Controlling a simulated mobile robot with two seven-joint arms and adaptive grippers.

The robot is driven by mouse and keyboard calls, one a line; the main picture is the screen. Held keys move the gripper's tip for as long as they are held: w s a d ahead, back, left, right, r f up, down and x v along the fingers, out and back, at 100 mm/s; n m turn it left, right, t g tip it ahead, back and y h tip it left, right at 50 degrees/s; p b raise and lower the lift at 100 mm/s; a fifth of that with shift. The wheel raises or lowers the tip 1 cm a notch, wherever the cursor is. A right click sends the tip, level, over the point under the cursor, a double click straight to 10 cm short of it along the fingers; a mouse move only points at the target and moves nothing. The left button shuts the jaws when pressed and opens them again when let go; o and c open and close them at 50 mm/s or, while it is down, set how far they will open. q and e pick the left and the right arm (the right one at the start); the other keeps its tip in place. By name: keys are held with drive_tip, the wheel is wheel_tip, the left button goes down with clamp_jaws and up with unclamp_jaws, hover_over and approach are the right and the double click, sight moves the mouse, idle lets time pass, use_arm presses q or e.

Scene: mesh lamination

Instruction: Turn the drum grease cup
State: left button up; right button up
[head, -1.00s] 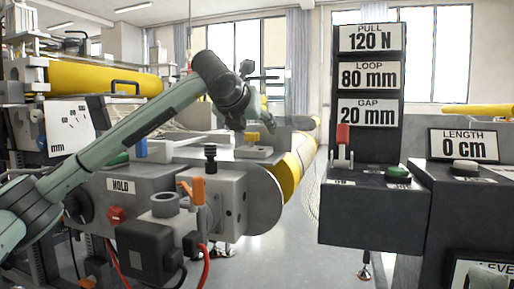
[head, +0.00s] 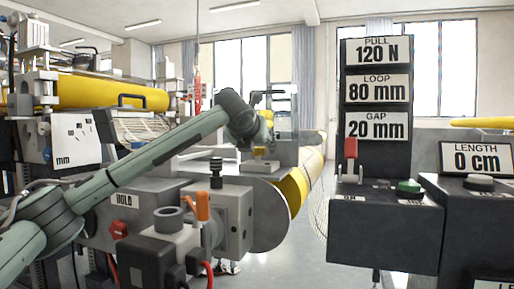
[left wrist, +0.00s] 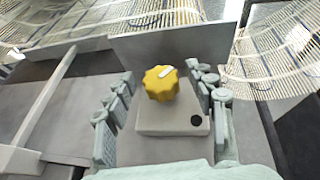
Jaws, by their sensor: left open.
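The drum grease cup is a yellow lobed knob with a white mark on top (left wrist: 161,83), on a pale block (left wrist: 172,118) with a black round spot. In the head view the cup (head: 259,152) is small, at the drum end of the machine, and partly hidden by my wrist. My left gripper (head: 260,144) points down over it. In the left wrist view the fingers of my left gripper (left wrist: 159,79) are spread, one on each side of the knob, with gaps between. I cannot tell their exact height against the knob. My right gripper is not in view.
A grey plate (left wrist: 172,52) stands behind the cup, with mesh (left wrist: 275,50) beyond it. A black post (head: 245,177) and an orange-handled valve (head: 203,206) stand nearer. The dark console (head: 385,240) is at the right, with open floor between.

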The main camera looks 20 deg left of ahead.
use_arm(q)
drive_tip(key=shift+c, duration=0.6)
drive_tip(key=c, duration=1)
drive_tip(key=shift+c, duration=0.2)
